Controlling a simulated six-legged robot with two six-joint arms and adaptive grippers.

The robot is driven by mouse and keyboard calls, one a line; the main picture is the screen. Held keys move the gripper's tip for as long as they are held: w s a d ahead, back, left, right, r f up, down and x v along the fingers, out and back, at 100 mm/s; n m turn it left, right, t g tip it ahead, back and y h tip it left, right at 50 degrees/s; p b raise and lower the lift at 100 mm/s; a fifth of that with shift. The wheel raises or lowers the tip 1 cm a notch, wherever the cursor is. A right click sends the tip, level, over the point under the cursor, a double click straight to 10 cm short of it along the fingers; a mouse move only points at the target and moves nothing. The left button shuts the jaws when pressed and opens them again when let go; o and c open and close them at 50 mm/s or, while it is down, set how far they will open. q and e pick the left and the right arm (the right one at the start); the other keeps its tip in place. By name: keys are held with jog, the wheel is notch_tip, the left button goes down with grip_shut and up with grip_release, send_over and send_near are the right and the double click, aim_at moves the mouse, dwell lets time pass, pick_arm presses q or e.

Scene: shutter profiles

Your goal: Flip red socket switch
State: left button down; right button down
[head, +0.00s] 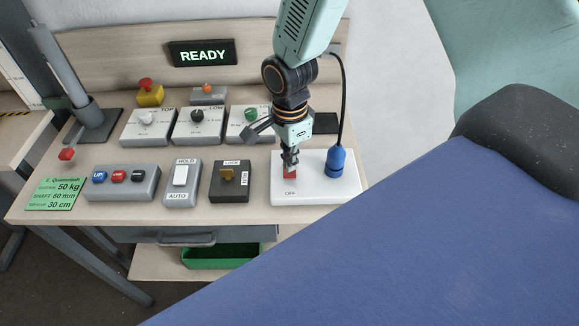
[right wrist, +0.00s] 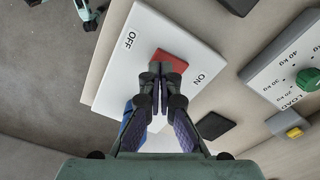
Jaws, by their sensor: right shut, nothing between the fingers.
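The red socket switch (head: 289,173) sits on a white socket block (head: 330,193) at the right of the workbench. OFF is printed on the near side of the switch. In the right wrist view the red switch (right wrist: 170,61) lies between the words OFF and ON, partly hidden by my fingers. My right gripper (head: 290,160) points down at the switch, shut and empty, with its fingertips over or touching it; I cannot tell which. It also shows in the right wrist view (right wrist: 157,70). My left gripper is not in view.
A blue plug (head: 336,162) with a black cable stands in the block, just right of my gripper. A black LOCK box (head: 230,190) and a HOLD/AUTO switch box (head: 182,185) stand to the left. Dial boxes and a READY display (head: 202,54) are behind. A blue surface (head: 420,240) fills the lower right.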

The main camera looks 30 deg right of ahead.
aim_at(290, 173)
jog(key=shift+a, duration=0.1)
dwell(0.3)
jog(key=shift+f, duration=0.1)
jog(key=shift+f, duration=0.1)
dwell(0.4)
jog(key=shift+f, duration=0.25)
jog(key=shift+f+b, duration=0.6)
jog(key=shift+f, duration=0.05)
dwell(0.4)
jog(key=shift+r, duration=0.15)
jog(key=shift+r+p, duration=0.85)
jog(key=shift+p, duration=0.1)
notch_tip(290, 173, up, 5)
jog(key=p, duration=0.5)
jog(key=shift+r, duration=0.15)
